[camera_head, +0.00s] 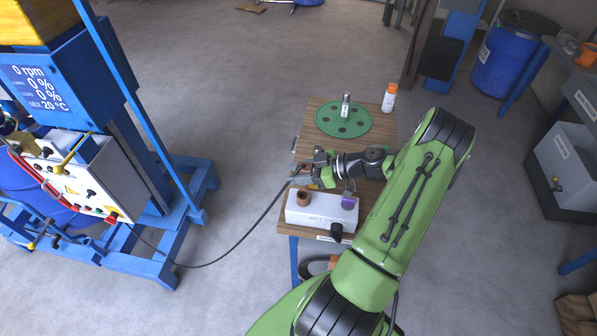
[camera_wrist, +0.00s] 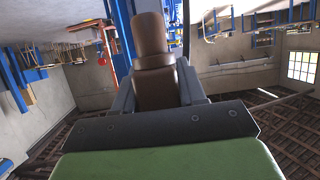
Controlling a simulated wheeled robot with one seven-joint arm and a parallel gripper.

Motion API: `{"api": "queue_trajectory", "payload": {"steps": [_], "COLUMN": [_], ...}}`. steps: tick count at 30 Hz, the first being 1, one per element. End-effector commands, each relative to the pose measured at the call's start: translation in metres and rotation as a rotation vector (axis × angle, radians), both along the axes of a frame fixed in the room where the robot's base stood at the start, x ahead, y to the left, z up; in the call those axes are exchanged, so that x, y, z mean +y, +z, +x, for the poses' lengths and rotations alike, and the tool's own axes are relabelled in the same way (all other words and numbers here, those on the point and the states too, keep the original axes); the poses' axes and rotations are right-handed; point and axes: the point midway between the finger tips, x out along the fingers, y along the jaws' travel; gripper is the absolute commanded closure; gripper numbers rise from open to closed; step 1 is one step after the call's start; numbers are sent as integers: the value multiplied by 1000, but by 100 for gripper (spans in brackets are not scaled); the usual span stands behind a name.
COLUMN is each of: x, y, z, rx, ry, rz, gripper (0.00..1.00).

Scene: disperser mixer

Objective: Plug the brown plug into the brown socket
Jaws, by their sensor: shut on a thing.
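My gripper (camera_head: 302,177) is shut on the brown plug and points left above the side table. In the wrist view the brown plug (camera_wrist: 153,60) sits between the two fingers, its narrower end sticking out past them. In the head view the plug is too small and covered to make out clearly. The brown socket (camera_head: 303,197) stands on top of a white box (camera_head: 318,214) at the table's front. The gripper is just behind and above the socket, and the plug is apart from it.
A purple socket (camera_head: 349,202) stands on the same box, to the right. A black cable (camera_head: 238,243) runs from the gripper to the blue mixer machine (camera_head: 180,200) on the left. A green disc (camera_head: 343,119) with holes and a white-orange bottle (camera_head: 389,97) are farther back on the table.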

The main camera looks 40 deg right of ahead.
Motion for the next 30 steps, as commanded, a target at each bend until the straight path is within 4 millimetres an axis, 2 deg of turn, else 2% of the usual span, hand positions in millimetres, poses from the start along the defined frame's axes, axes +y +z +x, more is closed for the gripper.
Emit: {"api": "queue_trajectory", "payload": {"steps": [1, 7, 30], "x": [0, 0, 0], "y": [-13, -30, -29], "z": [0, 0, 0], "rx": [-1, -1, -2], "ry": [0, 0, 1], "rz": [0, 0, -2], "gripper": [94, 94, 94]}}
